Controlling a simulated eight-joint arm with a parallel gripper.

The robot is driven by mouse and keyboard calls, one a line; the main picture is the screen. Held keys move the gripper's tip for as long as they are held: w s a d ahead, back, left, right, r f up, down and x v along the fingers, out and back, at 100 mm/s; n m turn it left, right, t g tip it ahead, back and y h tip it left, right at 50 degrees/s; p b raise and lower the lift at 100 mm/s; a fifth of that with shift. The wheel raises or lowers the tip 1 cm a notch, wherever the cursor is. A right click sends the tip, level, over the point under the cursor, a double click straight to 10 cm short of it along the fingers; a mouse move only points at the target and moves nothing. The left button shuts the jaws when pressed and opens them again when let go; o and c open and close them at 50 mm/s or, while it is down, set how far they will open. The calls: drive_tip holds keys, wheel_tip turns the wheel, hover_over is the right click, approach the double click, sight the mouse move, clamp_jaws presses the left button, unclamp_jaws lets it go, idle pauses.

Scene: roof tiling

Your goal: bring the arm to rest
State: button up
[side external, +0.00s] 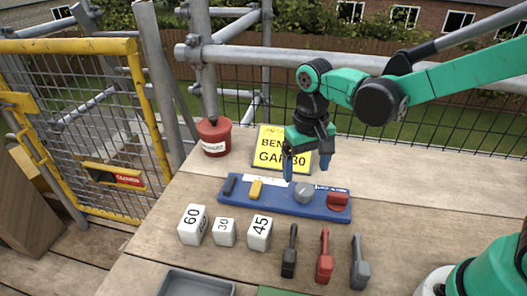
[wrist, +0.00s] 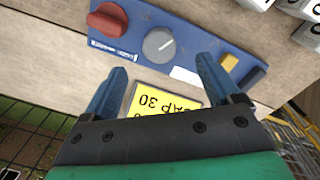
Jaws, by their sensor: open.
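My gripper (side external: 308,168) is open and empty. It hangs above the blue control panel (side external: 275,203), near the panel's back edge and in front of the yellow sign. In the wrist view its two blue fingers (wrist: 162,88) are spread apart with nothing between them. The panel carries a grey round knob (side external: 304,192), a red knob (side external: 338,200), a yellow switch (side external: 256,189) and a dark switch (side external: 229,185). The fingers appear apart from the panel and the sign.
A yellow sign (side external: 270,146) stands behind the panel, partly hidden by my gripper. A red bucket (side external: 214,136) stands at the back left. White numbered blocks (side external: 193,225) and several tools (side external: 324,258) lie in front. A grey tray (side external: 196,284) is at the front edge. Bare boards lie to the right.

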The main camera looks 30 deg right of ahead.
drive_tip(key=s+d+r+n+t, duration=0.2)
drive_tip(key=s+d+r+t, duration=0.2)
drive_tip(key=t, duration=0.3)
drive_tip(key=shift+s+d+r, duration=0.25)
drive_tip(key=shift+s+r, duration=0.5)
drive_tip(key=shift+r, duration=0.1)
idle(0.4)
